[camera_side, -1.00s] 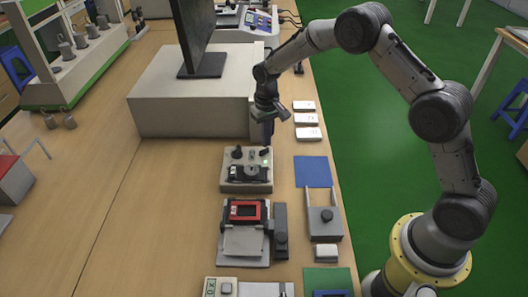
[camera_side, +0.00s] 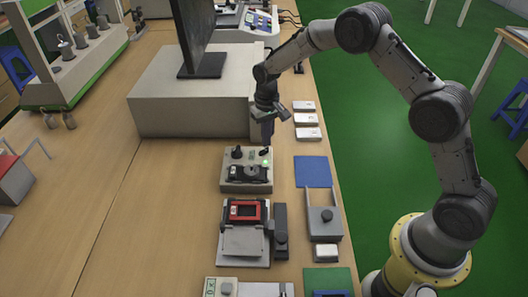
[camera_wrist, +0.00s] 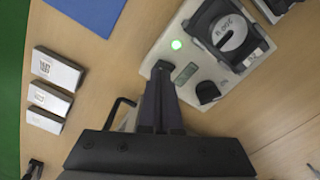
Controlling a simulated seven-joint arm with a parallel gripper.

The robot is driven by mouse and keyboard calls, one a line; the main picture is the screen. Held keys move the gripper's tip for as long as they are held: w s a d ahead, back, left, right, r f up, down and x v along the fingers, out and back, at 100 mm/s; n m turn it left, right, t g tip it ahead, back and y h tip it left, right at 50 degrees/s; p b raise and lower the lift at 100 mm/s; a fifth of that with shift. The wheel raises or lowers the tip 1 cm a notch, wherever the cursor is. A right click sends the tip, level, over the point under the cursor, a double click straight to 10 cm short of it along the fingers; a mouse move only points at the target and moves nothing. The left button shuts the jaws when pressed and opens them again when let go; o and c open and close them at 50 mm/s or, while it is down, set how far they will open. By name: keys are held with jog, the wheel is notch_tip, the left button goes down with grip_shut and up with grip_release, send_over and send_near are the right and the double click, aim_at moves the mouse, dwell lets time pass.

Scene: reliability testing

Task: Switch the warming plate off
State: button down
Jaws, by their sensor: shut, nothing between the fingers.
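The warming plate (camera_side: 246,181) looks to be the pale box with a black top fixture, a black knob (camera_side: 237,153) and a lit green lamp (camera_side: 265,163). The wrist view shows the lamp (camera_wrist: 176,44) glowing, a small dark green-and-black rectangular part (camera_wrist: 187,73), possibly a switch, and the knob (camera_wrist: 208,92). My gripper (camera_side: 268,141) is shut and empty, pointing down over the box's far right corner. In the wrist view its fingertips (camera_wrist: 161,68) lie beside the rectangular part. I cannot tell whether they touch the box.
A large grey block (camera_side: 190,105) carrying a monitor (camera_side: 197,40) stands just behind and left of my gripper. Several white boxes (camera_side: 307,120) line the right edge. A blue mat (camera_side: 313,171) lies right of the box, and a red-framed device (camera_side: 245,212) stands nearer.

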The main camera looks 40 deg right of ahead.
aim_at(266, 150)
jog(key=shift+f, duration=0.9)
dwell(0.7)
jog(key=shift+r, duration=3.55)
